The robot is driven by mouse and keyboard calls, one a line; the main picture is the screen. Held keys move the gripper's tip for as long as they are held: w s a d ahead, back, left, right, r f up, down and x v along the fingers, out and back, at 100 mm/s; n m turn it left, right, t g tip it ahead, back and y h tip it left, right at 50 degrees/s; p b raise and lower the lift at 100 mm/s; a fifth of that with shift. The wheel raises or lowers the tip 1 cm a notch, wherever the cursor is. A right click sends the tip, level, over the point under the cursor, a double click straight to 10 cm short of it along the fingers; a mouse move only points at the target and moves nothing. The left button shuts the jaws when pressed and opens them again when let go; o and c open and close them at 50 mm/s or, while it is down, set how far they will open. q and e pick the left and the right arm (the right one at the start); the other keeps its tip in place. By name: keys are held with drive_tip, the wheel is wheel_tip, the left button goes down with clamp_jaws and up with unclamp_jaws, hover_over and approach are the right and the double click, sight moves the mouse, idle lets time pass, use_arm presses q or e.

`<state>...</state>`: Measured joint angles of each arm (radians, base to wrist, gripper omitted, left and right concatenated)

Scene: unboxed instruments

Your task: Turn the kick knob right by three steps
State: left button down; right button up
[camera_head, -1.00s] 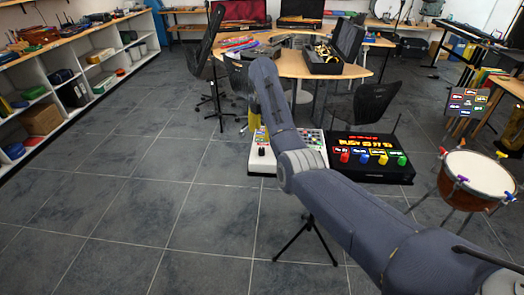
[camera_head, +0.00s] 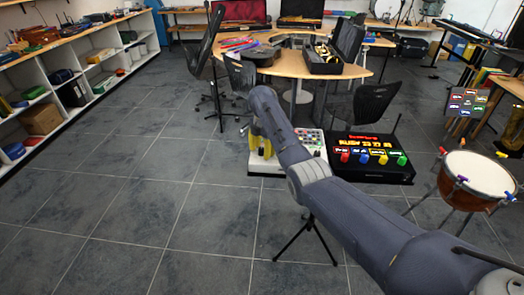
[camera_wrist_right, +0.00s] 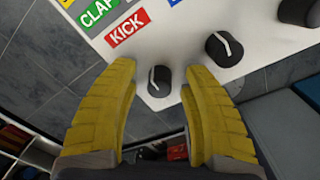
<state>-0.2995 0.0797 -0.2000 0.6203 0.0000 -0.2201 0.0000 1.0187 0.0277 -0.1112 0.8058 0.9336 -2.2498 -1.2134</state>
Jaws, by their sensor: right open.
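The white drum machine (camera_head: 257,167) stands in the middle of the head view, its left part covered by my right gripper. In the right wrist view its white panel (camera_wrist_right: 188,28) carries a red KICK label (camera_wrist_right: 126,28). The kick knob (camera_wrist_right: 159,82) is black with a white pointer line, near the panel's edge below that label. My right gripper (camera_wrist_right: 158,74) is open, its yellow fingers on either side of the kick knob with gaps showing. In the head view the right gripper (camera_head: 262,148) points down over the machine's left end. My left gripper is out of view.
A second black knob (camera_wrist_right: 223,48) sits close to the right fingertip, and a third (camera_wrist_right: 297,12) lies farther right. A black box with coloured knobs (camera_head: 370,157) stands right of the drum machine. A drum (camera_head: 478,175) is farther right. The floor at left is clear.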

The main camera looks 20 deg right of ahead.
drive_tip(key=shift+c, duration=0.4)
clamp_jaws()
drive_tip(key=shift+r+m, duration=0.1)
drive_tip(key=shift+m, duration=0.3)
drive_tip(key=m, duration=0.8)
drive_tip(key=shift+d, duration=0.1)
drive_tip(key=m, duration=0.5)
drive_tip(key=shift+h, duration=0.3)
drive_tip(key=shift+s+m, duration=0.1)
drive_tip(key=shift+m, duration=1.8)
drive_tip(key=shift+f, duration=0.2)
